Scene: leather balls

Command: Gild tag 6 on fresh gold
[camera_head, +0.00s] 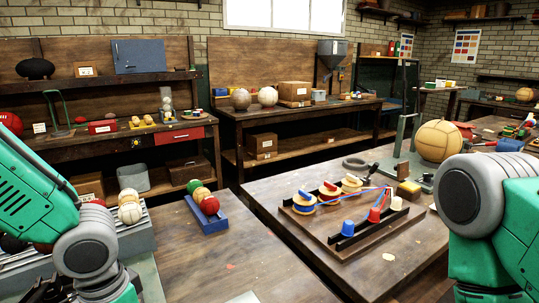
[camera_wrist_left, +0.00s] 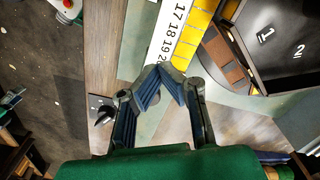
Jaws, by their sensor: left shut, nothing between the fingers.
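In the left wrist view my left gripper (camera_wrist_left: 160,76) is shut and empty, its blue fingertips touching. Just beyond the tips lies a white strip (camera_wrist_left: 172,34) printed with numbers including 17, 18 and 19. A row of yellow-gold pieces (camera_wrist_left: 199,28) runs beside it. A dark panel (camera_wrist_left: 275,50) at upper right carries white tags 1 and 2. I cannot make out a tag 6.
In the head view a blue tray (camera_head: 207,222) holds several balls. A wooden board (camera_head: 345,243) with pegs and coloured bands lies on the right table. A large tan ball (camera_head: 438,141) stands behind. The near table (camera_head: 245,262) has bare room; a gap separates the tables.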

